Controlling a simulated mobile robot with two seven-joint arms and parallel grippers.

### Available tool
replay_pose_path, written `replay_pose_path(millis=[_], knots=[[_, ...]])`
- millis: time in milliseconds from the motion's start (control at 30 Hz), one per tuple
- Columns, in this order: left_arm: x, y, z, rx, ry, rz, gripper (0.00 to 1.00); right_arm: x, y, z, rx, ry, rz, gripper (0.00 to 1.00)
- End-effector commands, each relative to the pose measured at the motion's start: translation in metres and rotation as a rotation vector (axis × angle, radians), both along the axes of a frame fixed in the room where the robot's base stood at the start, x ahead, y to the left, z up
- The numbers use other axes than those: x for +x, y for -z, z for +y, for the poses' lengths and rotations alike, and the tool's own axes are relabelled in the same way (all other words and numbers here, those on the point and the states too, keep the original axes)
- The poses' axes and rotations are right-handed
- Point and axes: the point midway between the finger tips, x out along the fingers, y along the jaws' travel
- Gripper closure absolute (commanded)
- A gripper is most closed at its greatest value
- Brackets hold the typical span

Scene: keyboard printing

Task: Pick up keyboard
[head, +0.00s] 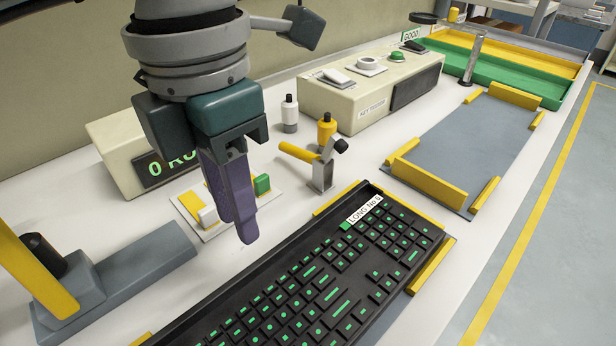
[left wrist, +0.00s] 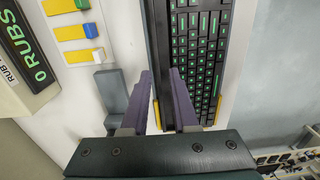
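My left gripper (head: 240,230) points down with purple fingers, above and beside the keyboard's back edge. In the left wrist view its fingers (left wrist: 162,74) stand apart, with a keyboard edge seen between and beyond them. It appears empty. My right gripper is not in view.
A yellow-handled clamp (head: 322,170) stands behind the keyboard. A key tester box (head: 345,108), counter box (head: 115,135) and small bottles stand at the back. A grey fixture (head: 130,275) is at left. An empty grey mat (head: 465,145) with yellow guides lies right.

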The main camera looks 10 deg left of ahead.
Motion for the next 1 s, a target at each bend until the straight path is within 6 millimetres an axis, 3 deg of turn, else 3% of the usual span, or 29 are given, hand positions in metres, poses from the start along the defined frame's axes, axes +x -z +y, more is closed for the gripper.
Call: replay_pose_path(millis=[700,1000], knots=[[0.004,0.093,0.006,0.02,-0.003,0.002,0.72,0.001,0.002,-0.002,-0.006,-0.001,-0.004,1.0],[0.004,0.097,0.006,0.019,-0.001,-0.001,0.74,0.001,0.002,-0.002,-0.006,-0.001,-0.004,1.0]])
